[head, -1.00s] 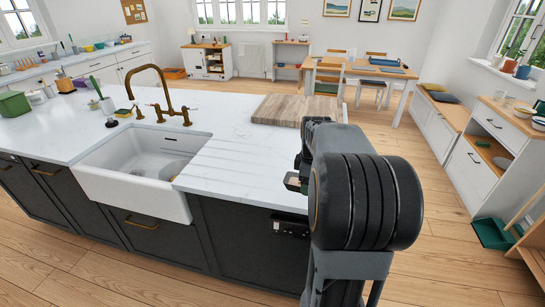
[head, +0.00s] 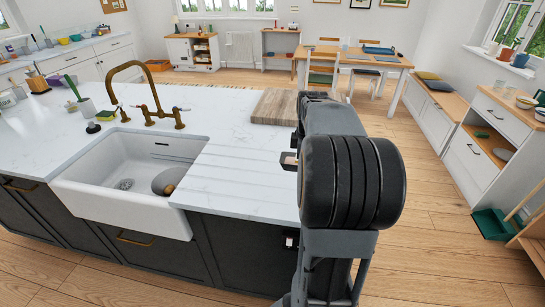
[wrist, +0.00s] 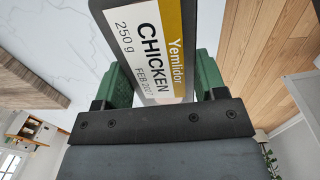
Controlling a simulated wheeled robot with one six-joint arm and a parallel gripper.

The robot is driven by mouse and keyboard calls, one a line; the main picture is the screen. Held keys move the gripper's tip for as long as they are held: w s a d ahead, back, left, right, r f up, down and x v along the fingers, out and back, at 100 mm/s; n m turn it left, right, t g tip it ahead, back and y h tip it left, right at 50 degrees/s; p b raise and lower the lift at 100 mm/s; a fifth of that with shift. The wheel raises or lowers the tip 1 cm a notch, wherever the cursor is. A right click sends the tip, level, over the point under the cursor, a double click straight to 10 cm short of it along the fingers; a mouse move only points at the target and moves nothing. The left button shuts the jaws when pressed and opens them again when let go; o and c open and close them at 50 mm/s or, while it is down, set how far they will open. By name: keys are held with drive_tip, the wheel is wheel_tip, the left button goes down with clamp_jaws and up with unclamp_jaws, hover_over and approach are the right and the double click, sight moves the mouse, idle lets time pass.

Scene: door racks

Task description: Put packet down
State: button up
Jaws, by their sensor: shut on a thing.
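The packet (wrist: 150,38) fills the top middle of the wrist view. It is dark grey with a white and mustard label reading "Yemlidor CHICKEN 250 g". My gripper (wrist: 156,80) is shut on it, with a green finger on each side. In the head view my own arm hides most of the gripper and packet; only a small part of the gripper end (head: 289,161) shows at the arm's left, over the right end of the worktop. The packet's far end is cut off by the wrist frame.
The white marble worktop (head: 235,165) has a clear ribbed area left of my arm. A wooden board (head: 274,106) lies behind it. The white sink (head: 120,205) holds a grey round dish (head: 168,181). Wooden floor (head: 440,240) is open at the right.

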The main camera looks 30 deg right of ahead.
drive_tip(key=w+d+f+p, duration=0.1)
drive_tip(key=w+f, duration=0.2)
drive_tip(key=w, duration=0.1)
drive_tip(key=w+d+f+p, duration=0.1)
drive_tip(key=w+f, duration=0.2)
drive_tip(key=w, duration=0.2)
drive_tip(key=w+f+p, duration=0.1)
drive_tip(key=w+f, duration=0.2)
drive_tip(key=w, duration=0.1)
drive_tip(key=shift+w+d+p, duration=0.2)
drive_tip(key=shift+d+p, duration=0.15)
drive_tip(key=shift+d, duration=0.05)
drive_tip(key=shift+w+f, duration=0.3)
drive_tip(key=shift+f, duration=1.6)
drive_tip(key=shift+f, duration=0.15)
drive_tip(key=o, duration=1.1)
